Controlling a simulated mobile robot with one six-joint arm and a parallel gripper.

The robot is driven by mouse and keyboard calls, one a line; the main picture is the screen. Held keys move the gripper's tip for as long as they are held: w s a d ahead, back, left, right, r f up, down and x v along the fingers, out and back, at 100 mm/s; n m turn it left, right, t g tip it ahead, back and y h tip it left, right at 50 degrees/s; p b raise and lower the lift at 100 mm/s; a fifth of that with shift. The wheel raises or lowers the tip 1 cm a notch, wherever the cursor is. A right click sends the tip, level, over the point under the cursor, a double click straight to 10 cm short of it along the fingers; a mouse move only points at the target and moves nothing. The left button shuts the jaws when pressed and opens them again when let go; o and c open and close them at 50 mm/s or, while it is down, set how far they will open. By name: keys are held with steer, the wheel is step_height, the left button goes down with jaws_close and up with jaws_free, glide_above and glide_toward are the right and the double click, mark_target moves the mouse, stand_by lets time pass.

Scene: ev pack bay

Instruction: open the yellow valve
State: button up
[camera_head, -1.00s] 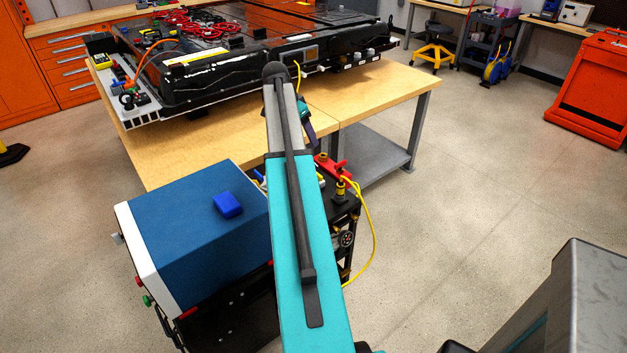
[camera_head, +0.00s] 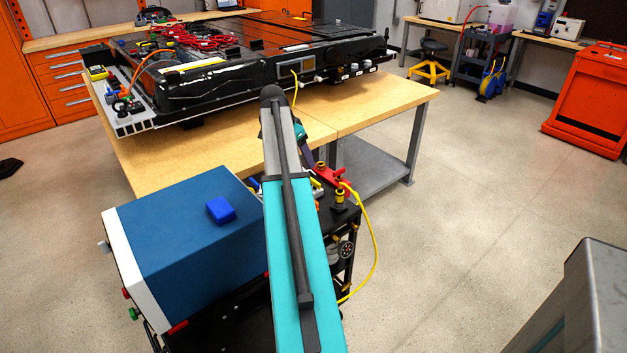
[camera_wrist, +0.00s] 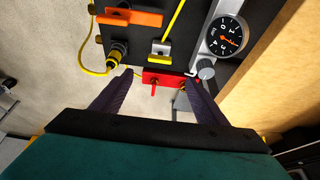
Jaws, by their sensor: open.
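In the wrist view my gripper (camera_wrist: 160,80) is open, with its two dark fingers spread and nothing between them touching. A red part (camera_wrist: 163,78) with a small red stem shows between the fingertips; whether it is between them in depth I cannot tell. Just beyond it is a small yellow part (camera_wrist: 160,47) on a grey metal piece, with a thin yellow line running up from its area. This may be the yellow valve, but its handle is not clear. In the head view my arm hides most of the gripper and panel; the red part (camera_head: 330,174) shows beside it.
A round gauge (camera_wrist: 229,36), an orange handle (camera_wrist: 130,17) and a brass hose fitting (camera_wrist: 118,52) sit close around. A yellow hose (camera_head: 373,235) hangs beside the cart. A blue box (camera_head: 185,230) stands left of my arm. A wooden bench (camera_head: 390,100) with a battery pack is behind.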

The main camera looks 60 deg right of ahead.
mark_target(314, 181)
steer(key=shift+p+x, duration=0.8)
steer(key=shift+x, duration=6.1)
steer(key=shift+a, duration=0.1)
steer(key=c, duration=1.1)
